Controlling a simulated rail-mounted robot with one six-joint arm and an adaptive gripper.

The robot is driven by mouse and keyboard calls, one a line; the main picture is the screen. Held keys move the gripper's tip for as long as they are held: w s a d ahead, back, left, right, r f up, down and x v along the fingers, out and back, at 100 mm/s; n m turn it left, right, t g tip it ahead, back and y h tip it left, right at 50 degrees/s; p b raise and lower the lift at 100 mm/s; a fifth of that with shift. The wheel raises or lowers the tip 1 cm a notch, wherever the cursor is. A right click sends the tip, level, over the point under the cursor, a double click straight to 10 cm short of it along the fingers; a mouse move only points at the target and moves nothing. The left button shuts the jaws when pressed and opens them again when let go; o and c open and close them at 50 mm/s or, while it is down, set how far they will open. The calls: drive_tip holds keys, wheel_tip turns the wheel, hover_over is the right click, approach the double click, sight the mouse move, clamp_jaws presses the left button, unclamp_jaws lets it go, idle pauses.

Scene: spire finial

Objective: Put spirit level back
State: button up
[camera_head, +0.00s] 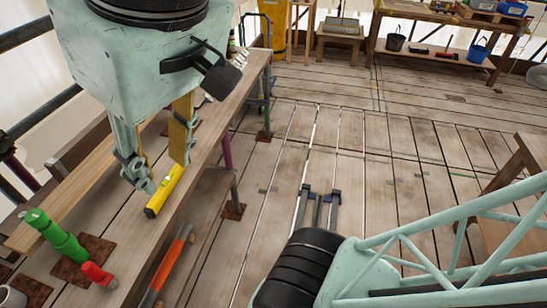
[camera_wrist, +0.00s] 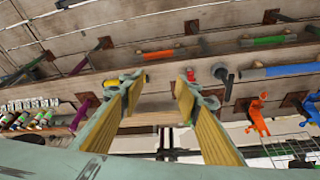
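The yellow spirit level (camera_head: 163,194) with a dark end lies on the wooden bench plank in the head view, slanting up to the right. My gripper (camera_head: 163,172) is just above and beside it, with one fingertip left of the level and the other near its far end. The fingers also show in the wrist view (camera_wrist: 158,80), spread apart with a clear gap and nothing between them. A small yellow piece (camera_wrist: 148,78) shows by the left fingertip in the wrist view; I cannot tell whether it is the level.
A green tool (camera_head: 55,236) and a red one (camera_head: 97,274) lie at the bench's left end. An orange bar (camera_head: 172,262) lies on a lower board. A table with buckets (camera_head: 440,35) stands far back. The middle floor is mostly clear.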

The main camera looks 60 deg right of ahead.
drive_tip(key=shift+s+a+f, duration=0.1)
drive_tip(key=shift+s+f, duration=0.05)
drive_tip(key=shift+s, duration=0.5)
